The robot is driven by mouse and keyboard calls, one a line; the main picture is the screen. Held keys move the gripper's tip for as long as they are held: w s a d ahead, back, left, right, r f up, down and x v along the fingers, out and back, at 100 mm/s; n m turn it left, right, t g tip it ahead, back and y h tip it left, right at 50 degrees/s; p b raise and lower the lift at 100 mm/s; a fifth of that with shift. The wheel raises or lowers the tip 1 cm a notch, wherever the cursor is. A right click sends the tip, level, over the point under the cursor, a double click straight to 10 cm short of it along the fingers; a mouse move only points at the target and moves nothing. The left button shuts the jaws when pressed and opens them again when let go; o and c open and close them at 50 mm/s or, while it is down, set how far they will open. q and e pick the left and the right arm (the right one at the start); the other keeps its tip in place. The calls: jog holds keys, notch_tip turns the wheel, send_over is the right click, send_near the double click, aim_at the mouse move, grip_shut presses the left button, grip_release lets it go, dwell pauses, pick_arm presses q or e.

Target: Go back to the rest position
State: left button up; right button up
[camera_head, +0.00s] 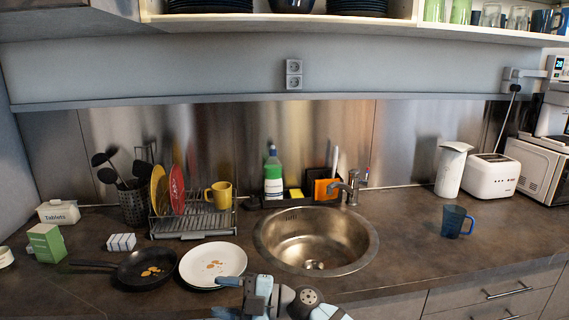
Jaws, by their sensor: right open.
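My right gripper (226,297) is at the bottom edge of the head view, just in front of the white plate and left of the sink's front rim. Its light-blue fingers point left and stand apart, with nothing seen between them. My left gripper is not in view. The upper cabinet (280,18) shows an open front at the top of the view, with dark plates, a bowl and several cups on its shelf. Its flap is not visible.
A white plate (213,262) with crumbs and a black pan (147,268) lie near the gripper. Behind are a dish rack (190,226), the sink (313,246) and tap (350,188). A blue mug (454,222) stands right, with clear counter around it.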

jog(key=s+d+f+m+t+h+b, duration=0.25)
jog(key=d+f+m+t+h, duration=0.25)
jog(key=d+f+m+t, duration=0.4)
jog(key=s+d+f+m+t+h+b, duration=0.1)
jog(key=s+d+f+m+t+h, duration=0.4)
jog(key=d+m+t, duration=0.55)
jog(key=s+d+f+m+g+h+b, duration=0.1)
jog(key=s+d+f+m+g+h, duration=0.2)
jog(key=s+d+f+g, duration=0.35)
jog(key=s+d+f+m+g+h+b, duration=0.1)
jog(key=s+d+f+m+g+h, duration=0.25)
jog(key=s+f, duration=0.65)
pick_arm(q)
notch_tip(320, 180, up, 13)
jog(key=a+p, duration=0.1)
jog(key=p, duration=2.1)
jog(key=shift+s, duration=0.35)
pick_arm(e)
notch_tip(320, 180, up, 16)
jog(key=d, duration=0.2)
jog(key=shift+s+r+t+y, duration=0.25)
jog(key=shift+s+t+y, duration=0.1)
jog(key=shift+t, duration=0.1)
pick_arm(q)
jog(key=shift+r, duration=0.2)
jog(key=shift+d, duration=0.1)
pick_arm(e)
jog(key=shift+d, duration=0.15)
